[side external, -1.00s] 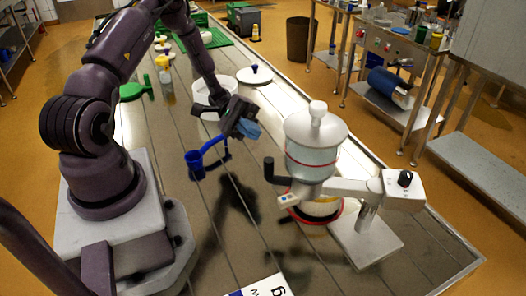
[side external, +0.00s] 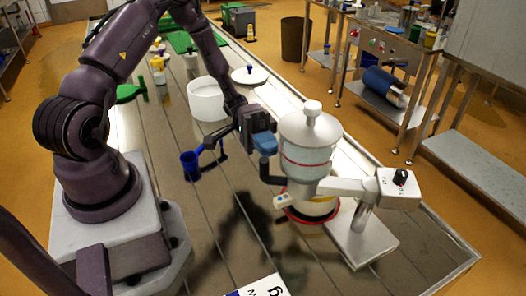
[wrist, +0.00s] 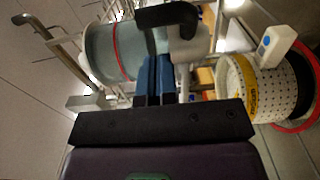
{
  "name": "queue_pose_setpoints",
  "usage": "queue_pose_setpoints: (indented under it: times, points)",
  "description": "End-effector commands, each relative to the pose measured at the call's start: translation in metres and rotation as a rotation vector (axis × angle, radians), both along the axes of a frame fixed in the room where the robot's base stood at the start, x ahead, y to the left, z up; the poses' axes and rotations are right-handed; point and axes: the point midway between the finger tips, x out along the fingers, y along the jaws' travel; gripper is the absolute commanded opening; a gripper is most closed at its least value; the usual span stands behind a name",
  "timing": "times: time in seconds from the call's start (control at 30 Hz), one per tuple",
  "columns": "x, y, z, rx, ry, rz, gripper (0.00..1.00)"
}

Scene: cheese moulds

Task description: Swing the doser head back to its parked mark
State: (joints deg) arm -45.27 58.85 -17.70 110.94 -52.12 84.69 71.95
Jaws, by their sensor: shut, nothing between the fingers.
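The doser head (side external: 306,138) is a pale hopper with a white lid, knob and red band. It hangs on a white swing arm (side external: 340,186) from a post on a pale base plate (side external: 358,235). A black upright handle (side external: 264,170) sticks up on its left side. My gripper (side external: 264,146) is shut and empty, just above and left of the handle. In the wrist view, my blue fingertips (wrist: 158,65) are together beside the hopper (wrist: 125,50), close below the black handle (wrist: 168,15); contact cannot be told. I cannot make out a parked mark.
A perforated mould (wrist: 250,90) with a red ring sits below the head. A blue ladle (side external: 190,166) lies left of my gripper, and a white tub (side external: 205,100) stands behind it. A printed card (side external: 265,289) lies at the front.

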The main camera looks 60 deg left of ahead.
Motion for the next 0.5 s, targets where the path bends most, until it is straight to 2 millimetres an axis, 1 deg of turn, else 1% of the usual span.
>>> queue_pose_setpoints:
  times: [0.1,0.2,0.5]
  points:
    - [-0.011,-0.010,0.000,0.001,0.000,0.000,0.00]
    - [-0.016,-0.015,0.000,0.002,0.000,0.001,0.00]
    - [-0.018,-0.018,0.000,0.002,-0.002,0.002,0.00]
